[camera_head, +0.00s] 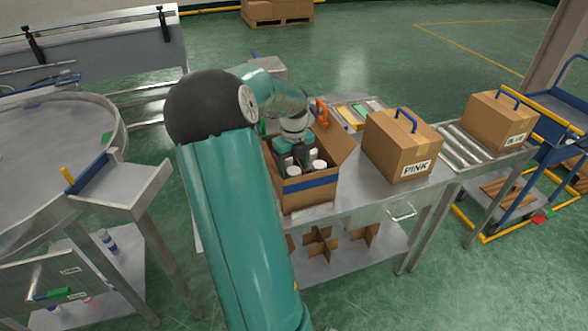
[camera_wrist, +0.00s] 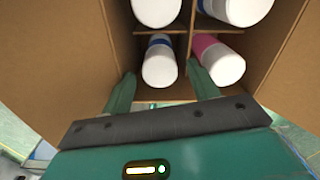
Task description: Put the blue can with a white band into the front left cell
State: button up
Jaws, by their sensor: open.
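An open cardboard box (camera_head: 308,197) with a blue stripe stands on the steel table, with cans in it. My gripper (camera_head: 296,152) is over the box, pointing down into it. In the wrist view, a white-topped can with blue on its side (camera_wrist: 160,66) stands in a cell between my open fingers (camera_wrist: 160,76), with gaps on both sides. Its white band cannot be made out. A pink can (camera_wrist: 218,62) with a white top stands in the cell to its right. Two more white-topped cans, one with blue showing (camera_wrist: 240,9), fill the cells beyond.
Cardboard dividers (camera_wrist: 190,25) separate the cells, and the box walls rise close around my fingers. A closed box labelled PINK (camera_head: 402,146) stands to the right on the table. Another closed box (camera_head: 497,122) sits on rollers. A round steel table (camera_head: 50,135) is at left.

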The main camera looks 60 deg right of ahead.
notch_tip(320, 180, up, 12)
dwell(0.3)
dwell(0.6)
jog(key=w+a+r+n+t, duration=0.15)
jog(key=w+a+n, duration=0.25)
jog(key=a+n, duration=0.4)
jog(key=w+a+r+n+t, duration=0.1)
jog(key=w+a+r+n, duration=0.15)
jog(key=a+n, duration=0.55)
jog(key=w+a+r+n+t, duration=0.1)
jog(key=w+a+n, duration=0.4)
jog(key=a, duration=0.7)
jog(key=s+a+n+t, duration=0.1)
jog(key=s+a+n, duration=0.2)
jog(key=a+n, duration=0.7)
jog(key=s+a+f+n+t, duration=0.1)
jog(key=s+a+n, duration=0.3)
jog(key=a+n, duration=0.7)
jog(key=shift+s+n, duration=0.3)
jog(key=shift+n, duration=0.1)
